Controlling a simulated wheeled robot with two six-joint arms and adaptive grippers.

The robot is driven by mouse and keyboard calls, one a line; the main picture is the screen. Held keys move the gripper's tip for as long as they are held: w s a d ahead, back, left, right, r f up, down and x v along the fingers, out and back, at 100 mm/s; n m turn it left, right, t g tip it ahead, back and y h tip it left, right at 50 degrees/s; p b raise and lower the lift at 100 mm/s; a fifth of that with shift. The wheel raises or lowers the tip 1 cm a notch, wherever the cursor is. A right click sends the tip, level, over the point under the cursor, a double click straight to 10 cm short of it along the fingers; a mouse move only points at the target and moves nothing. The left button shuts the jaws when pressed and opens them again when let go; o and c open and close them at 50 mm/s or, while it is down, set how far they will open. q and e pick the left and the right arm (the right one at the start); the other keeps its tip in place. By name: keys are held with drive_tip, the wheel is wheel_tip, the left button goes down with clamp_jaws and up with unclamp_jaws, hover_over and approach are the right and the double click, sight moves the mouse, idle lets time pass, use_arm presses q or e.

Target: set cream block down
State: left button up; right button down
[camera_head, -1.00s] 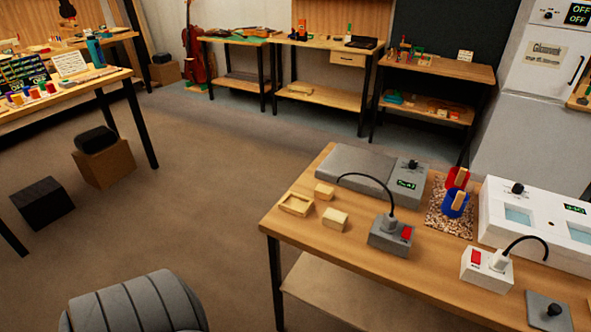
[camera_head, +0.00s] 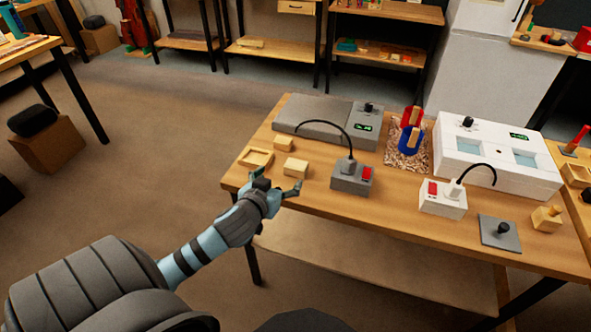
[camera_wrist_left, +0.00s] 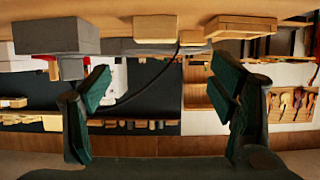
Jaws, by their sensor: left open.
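One cream block (camera_head: 295,167) rests on the wooden table near its left front edge, and a second cream block (camera_head: 283,144) lies just behind it. A shallow wooden tray (camera_head: 256,158) lies to their left. My left gripper (camera_head: 279,184) is open and empty at the table's edge, just in front of the nearer block and apart from it. In the left wrist view, which looks upside down, the open jaws (camera_wrist_left: 160,88) have nothing between them; the nearer block (camera_wrist_left: 155,29) and the tray (camera_wrist_left: 241,27) show at the top. My right gripper is not in view.
A grey switch box (camera_head: 352,176) with a cable stands right of the blocks, a flat grey plate unit (camera_head: 312,122) behind them. A white switch box (camera_head: 442,199) and white bath unit (camera_head: 497,157) fill the right. Bare tabletop (camera_head: 325,200) lies in front.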

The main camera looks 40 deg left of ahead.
sight(296, 165)
use_arm(q)
drive_tip(key=b+x, duration=0.1)
drive_tip(key=x, duration=0.3)
drive_tip(key=b+x, duration=0.1)
drive_tip(key=x, duration=0.4)
drive_tip(key=b+x, duration=0.2)
drive_tip(key=x, duration=0.2)
drive_tip(key=shift+w+d+f, duration=0.15)
drive_tip(key=shift+w+d, duration=0.05)
drive_tip(key=shift+d, duration=0.1)
drive_tip(key=shift+s, duration=0.1)
drive_tip(key=c, duration=1.3)
